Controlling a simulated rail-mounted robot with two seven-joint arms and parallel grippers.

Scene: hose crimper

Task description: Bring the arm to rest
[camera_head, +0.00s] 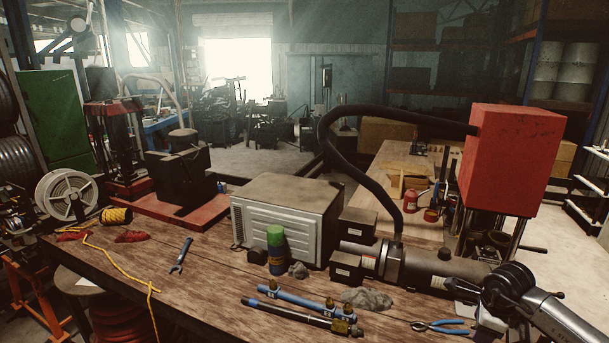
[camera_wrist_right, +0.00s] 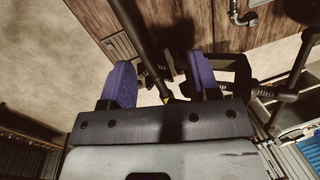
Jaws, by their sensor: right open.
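My right arm (camera_head: 560,318) comes in from the lower right, with its dark wrist joint near the front of the crimper's black cylinder (camera_head: 440,270). My right gripper (camera_wrist_right: 162,78) shows in the right wrist view with its two purple-padded fingers apart. Nothing is held between them; a dark rod and part of the bench lie beyond. In the head view the fingers are hard to make out against the dark machine. My left gripper is not in view.
A red block (camera_head: 512,155) rises at the right.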

